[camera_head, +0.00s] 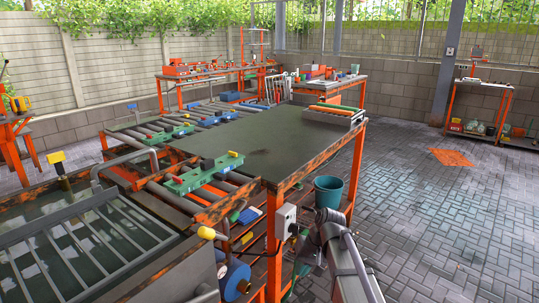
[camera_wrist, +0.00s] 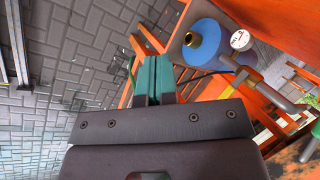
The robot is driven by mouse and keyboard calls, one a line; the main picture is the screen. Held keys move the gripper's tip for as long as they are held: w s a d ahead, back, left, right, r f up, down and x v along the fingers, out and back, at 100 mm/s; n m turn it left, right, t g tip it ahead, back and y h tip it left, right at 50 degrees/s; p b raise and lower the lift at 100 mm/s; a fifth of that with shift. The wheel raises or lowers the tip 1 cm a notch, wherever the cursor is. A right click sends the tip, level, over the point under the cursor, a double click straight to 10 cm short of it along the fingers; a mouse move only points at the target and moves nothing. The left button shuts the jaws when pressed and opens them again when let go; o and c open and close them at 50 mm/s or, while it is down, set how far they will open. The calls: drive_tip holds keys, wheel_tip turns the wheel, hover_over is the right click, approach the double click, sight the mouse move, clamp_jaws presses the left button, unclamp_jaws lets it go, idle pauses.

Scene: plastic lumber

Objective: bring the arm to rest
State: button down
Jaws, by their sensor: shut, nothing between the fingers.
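My gripper (camera_wrist: 153,70) shows in the middle of the wrist view, with two teal fingers close together beyond a dark bolted plate. It is shut and holds nothing. In the wrist view the fingers are in front of an orange frame; I cannot tell the gap. In the head view my grey arm reaches up from the bottom edge at lower right, beside the worktable (camera_head: 255,140). I cannot clearly pick out the fingers there.
A blue disc (camera_wrist: 202,42) and a round gauge (camera_wrist: 240,39) sit close to the fingers. A roller conveyor (camera_head: 170,190) adjoins the worktable, and a teal bucket (camera_head: 328,191) stands by its right side. A grated tank (camera_head: 85,245) is at lower left. Paved floor (camera_head: 440,220) is open to the right.

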drive_tip(key=s+d+f+t+h, duration=0.1)
drive_tip(key=s+d+h, duration=0.25)
drive_tip(key=s, duration=0.45)
drive_tip(key=s+d+f+h, duration=0.15)
drive_tip(key=s+d, duration=0.25)
drive_tip(key=s, duration=0.4)
wheel_tip(320, 180, up, 26)
drive_tip(key=p, duration=2.4)
drive_tip(key=shift+w+m+p, duration=0.3)
drive_tip(key=shift+w+p, duration=0.05)
drive_tip(key=shift+p, duration=0.05)
drive_tip(key=shift+f, duration=0.1)
